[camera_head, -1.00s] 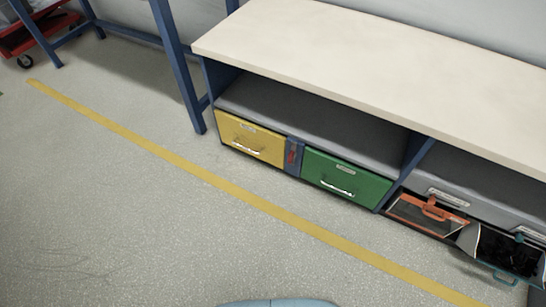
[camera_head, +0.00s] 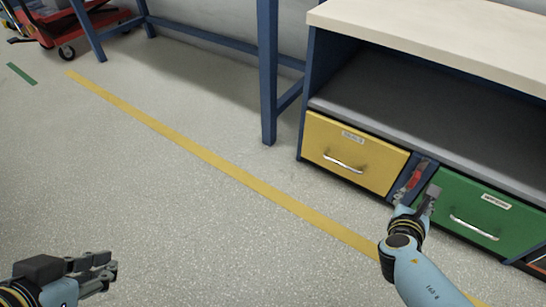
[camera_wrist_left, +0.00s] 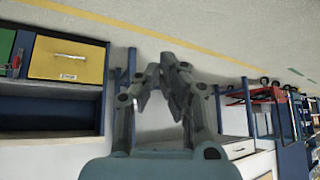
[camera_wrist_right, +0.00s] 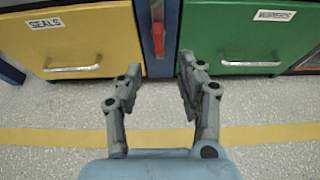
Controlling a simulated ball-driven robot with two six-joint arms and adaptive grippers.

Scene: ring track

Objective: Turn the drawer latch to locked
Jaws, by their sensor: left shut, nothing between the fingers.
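The drawer latch is a red lever (camera_head: 416,178) on a dark blue upright between the yellow drawer (camera_head: 350,155) and the green drawer (camera_head: 490,210). In the right wrist view the lever (camera_wrist_right: 158,38) stands vertical, just above and between my fingertips. My right gripper (camera_head: 422,192) is open and empty in front of the latch; no contact shows. Both drawers look closed. The right wrist view shows a SEALS label on the yellow drawer (camera_wrist_right: 75,35). My left gripper (camera_head: 112,268) is shut and empty above the floor, far from the latch; it also shows in the left wrist view (camera_wrist_left: 163,68).
The bench top (camera_head: 440,45) overhangs an open shelf (camera_head: 420,110) above the drawers. A blue table leg (camera_head: 268,75) stands left of the cabinet. A red cart (camera_head: 70,25) is at the far left. The floor around the yellow line (camera_head: 215,160) is clear.

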